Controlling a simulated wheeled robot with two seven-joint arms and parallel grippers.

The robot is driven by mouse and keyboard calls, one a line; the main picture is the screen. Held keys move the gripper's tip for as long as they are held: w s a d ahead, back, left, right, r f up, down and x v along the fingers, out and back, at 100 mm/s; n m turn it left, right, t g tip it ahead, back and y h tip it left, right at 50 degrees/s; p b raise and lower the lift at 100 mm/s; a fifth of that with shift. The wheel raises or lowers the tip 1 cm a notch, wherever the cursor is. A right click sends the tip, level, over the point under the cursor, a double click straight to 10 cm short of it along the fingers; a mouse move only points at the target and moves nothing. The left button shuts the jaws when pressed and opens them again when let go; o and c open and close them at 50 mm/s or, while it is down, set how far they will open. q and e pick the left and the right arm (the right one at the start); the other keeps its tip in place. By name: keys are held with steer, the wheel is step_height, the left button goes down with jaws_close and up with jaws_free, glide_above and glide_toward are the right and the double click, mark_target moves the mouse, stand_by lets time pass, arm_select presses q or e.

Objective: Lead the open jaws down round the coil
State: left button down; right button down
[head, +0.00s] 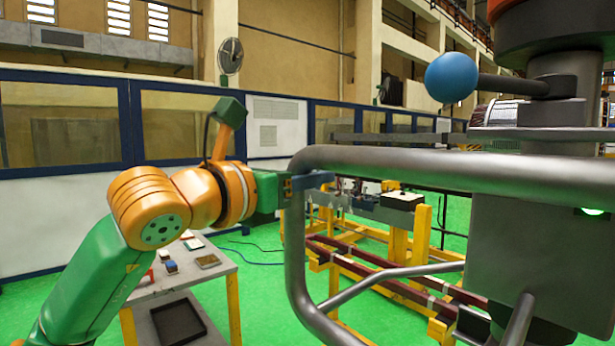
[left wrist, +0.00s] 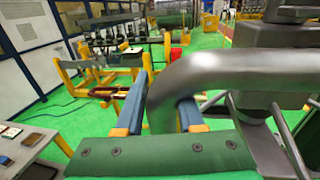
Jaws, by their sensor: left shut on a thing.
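My left gripper (head: 306,181) is at the bent grey tube rail (head: 420,168) in the head view. In the left wrist view its two blue fingers (left wrist: 164,100) stand on either side of the same rail (left wrist: 215,72), shut on it. Long dark-red bars with light bands (head: 385,272), which look like coil parts, lie low on a yellow stand (head: 397,240) beyond the rail, apart from my gripper. I cannot tell for sure which thing is the coil. My right gripper is not in view.
A grey machine column (head: 530,240) with a blue ball lever (head: 451,77) stands at the right. A grey table (head: 160,285) with small parts stands at the lower left. Blue-framed partitions (head: 130,120) line the back. Green floor (head: 262,305) is open between.

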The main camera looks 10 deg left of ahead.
arm_select(q)
steer(key=shift+c, duration=2.2)
jaws_free()
steer(key=shift+d, duration=0.1)
